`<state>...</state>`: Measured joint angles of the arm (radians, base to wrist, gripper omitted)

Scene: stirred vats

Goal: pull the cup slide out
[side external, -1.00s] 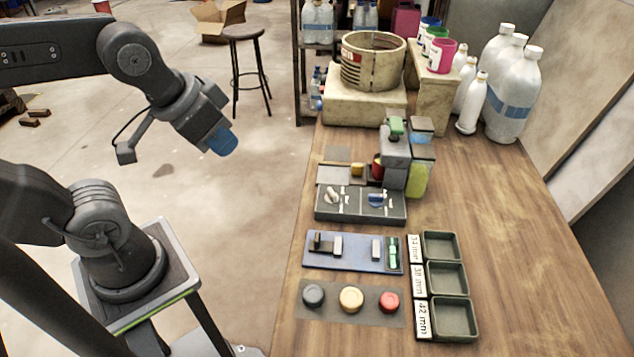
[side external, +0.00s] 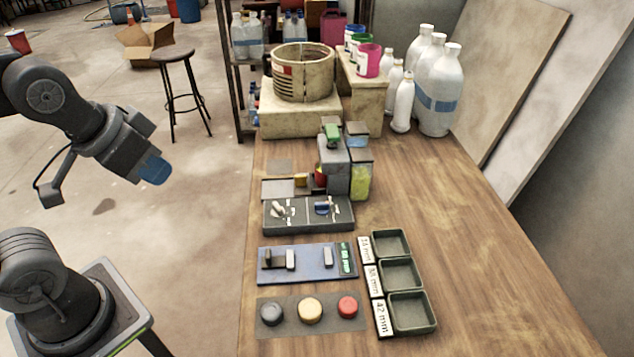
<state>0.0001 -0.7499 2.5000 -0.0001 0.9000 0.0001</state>
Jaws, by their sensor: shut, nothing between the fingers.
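The dispenser (side external: 336,168) is a grey block with a green top part, standing on the bench in the side view. A low pale slide (side external: 278,189) lies at its left, with a yellow knob-like piece (side external: 301,180) near its right end. A red cup (side external: 320,176) sits against the dispenser's left face, partly hidden by it. My gripper (side external: 154,171), with blue fingers, is shut and empty. It hangs over the floor left of the bench, well apart from the slide.
A grey tray with two switches (side external: 308,215) stands in front of the slide. Nearer are a blue gauge plate (side external: 306,263), three buttons (side external: 310,309) and green bins (side external: 411,312). A large drum (side external: 303,73) stands behind.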

